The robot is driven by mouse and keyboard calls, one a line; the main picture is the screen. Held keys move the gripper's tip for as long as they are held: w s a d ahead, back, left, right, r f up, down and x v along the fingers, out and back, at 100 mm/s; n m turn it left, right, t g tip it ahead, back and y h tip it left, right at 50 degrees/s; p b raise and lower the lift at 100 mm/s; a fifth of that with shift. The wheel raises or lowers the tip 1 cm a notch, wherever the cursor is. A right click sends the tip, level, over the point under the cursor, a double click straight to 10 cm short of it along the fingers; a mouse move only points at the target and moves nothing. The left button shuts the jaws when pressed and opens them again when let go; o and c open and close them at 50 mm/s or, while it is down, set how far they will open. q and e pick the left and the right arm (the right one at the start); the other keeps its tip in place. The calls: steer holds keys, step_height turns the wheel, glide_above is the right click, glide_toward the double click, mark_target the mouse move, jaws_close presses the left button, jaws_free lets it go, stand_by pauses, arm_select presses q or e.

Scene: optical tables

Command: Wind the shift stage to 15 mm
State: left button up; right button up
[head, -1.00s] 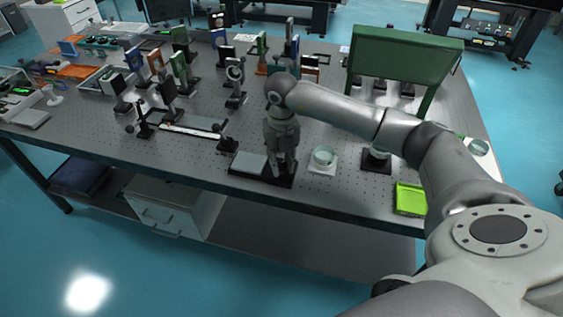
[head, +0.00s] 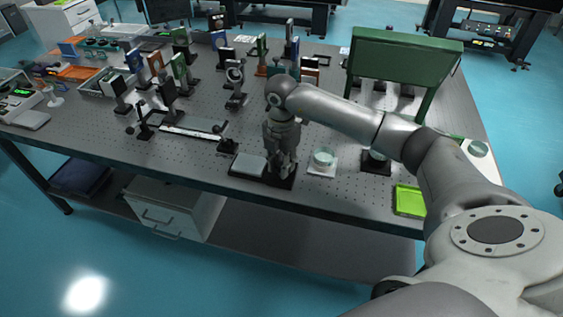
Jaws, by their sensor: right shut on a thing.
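The shift stage (head: 249,165), a grey plate on a black base, sits at the front edge of the optical table. My right gripper (head: 282,170) points down at the right part of this base. It is shut on a small part there, which the fingers hide; it looks like the stage's knob. The stage's scale is too small to read. My left gripper is out of view.
A white pad with a round glass dish (head: 323,158) stands close right of my gripper. A lime tray (head: 410,200) lies farther right. A rail (head: 192,132) and several upright optic mounts stand to the left and behind. A green shelf (head: 405,55) stands at the back right.

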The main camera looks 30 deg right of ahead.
mark_target(281, 164)
steer(key=shift+w+r+m, duration=0.1)
steer(key=shift+m, duration=1.1)
steer(key=o, duration=1.1)
steer(key=shift+c, duration=0.2)
step_height(281, 164, up, 12)
